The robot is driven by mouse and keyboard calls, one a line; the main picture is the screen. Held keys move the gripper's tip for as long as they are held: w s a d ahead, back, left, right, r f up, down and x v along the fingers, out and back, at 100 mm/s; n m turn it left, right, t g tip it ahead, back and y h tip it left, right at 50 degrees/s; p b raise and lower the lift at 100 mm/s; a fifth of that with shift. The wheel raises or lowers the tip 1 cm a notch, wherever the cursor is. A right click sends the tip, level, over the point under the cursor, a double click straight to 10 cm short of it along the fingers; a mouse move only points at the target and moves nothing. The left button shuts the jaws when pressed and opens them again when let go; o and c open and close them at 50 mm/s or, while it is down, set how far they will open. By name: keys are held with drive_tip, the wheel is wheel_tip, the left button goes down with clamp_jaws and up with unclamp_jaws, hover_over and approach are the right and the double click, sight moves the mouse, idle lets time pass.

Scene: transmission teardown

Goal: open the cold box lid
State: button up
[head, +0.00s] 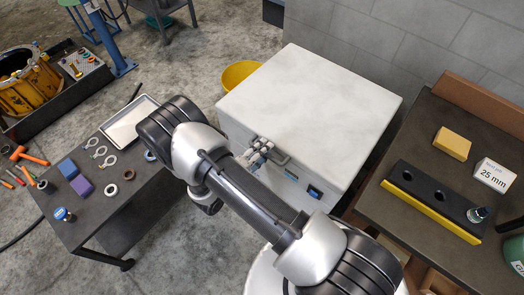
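The cold box (308,118) is a large white chest on the floor in the middle of the head view. Its flat white lid (310,90) lies level and closed on it. A grey handle (280,158) and metal latch parts sit at the lid's front edge. A small blue-lit panel (314,192) is on the front face. My arm crosses in front of the box and hides part of its front. Grey metal parts at the handle, seemingly my gripper (255,153), show just past the arm. Whether the fingers are closed on the handle is too small to tell.
A dark table (130,205) with rings, blocks and a white tray (128,120) stands left. A yellow bucket (237,73) and a block wall are behind the box.

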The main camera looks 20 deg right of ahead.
clamp_jaws()
idle(0.3)
idle(0.5)
